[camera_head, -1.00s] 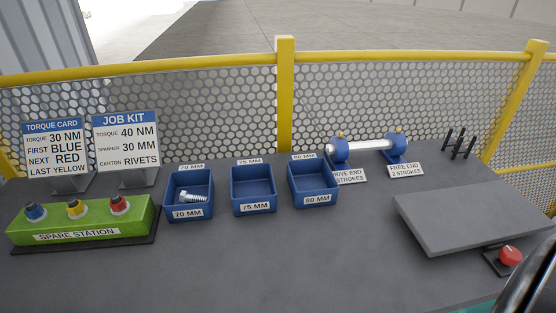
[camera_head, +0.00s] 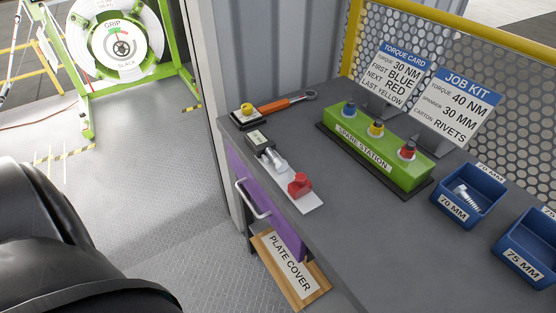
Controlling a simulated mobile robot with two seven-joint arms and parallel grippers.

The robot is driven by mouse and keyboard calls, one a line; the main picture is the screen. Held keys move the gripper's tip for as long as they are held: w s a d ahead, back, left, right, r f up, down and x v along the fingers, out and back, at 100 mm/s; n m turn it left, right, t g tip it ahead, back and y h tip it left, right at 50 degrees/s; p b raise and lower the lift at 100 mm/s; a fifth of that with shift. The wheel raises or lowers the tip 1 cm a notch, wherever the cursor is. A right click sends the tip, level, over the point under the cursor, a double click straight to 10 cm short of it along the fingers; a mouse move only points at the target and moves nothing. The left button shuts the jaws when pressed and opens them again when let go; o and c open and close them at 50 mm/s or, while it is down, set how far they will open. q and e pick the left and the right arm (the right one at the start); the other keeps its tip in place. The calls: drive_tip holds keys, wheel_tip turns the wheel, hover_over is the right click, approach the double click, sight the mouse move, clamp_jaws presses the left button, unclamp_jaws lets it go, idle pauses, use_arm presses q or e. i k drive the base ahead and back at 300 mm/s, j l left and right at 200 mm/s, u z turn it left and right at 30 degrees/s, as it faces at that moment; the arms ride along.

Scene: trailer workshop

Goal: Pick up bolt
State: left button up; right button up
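A silver bolt (camera_head: 466,196) lies in the blue bin labelled 70 MM (camera_head: 473,215) at the right of the head view. The bolt lies tilted inside the bin, with part of it low behind the front wall. The 75 MM bin (camera_head: 516,262) stands beside it at the right edge and is partly cut off. Neither gripper can be seen. A black rounded part at the lower left is mine.
The green spare station (camera_head: 374,150) with blue, yellow and red knobs stands left of the bins. An orange-handled spanner (camera_head: 287,103), a red-tipped clamp (camera_head: 299,186) and a purple drawer (camera_head: 264,200) are near the bench's left end. A plate cover board (camera_head: 289,268) lies below.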

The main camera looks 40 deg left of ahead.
sight(280, 166)
drive_tip(key=z, duration=0.45)
drive_tip(key=j+z, duration=0.4)
drive_tip(key=k+j+z, duration=0.1)
drive_tip(key=j+z, duration=0.15)
drive_tip(key=z, duration=0.15)
drive_tip(key=k+j+z, duration=0.1)
drive_tip(key=j+z, duration=0.15)
drive_tip(key=z, duration=0.2)
drive_tip(key=k+j+z, duration=0.15)
drive_tip(key=z, duration=0.25)
drive_tip(key=j, duration=0.15)
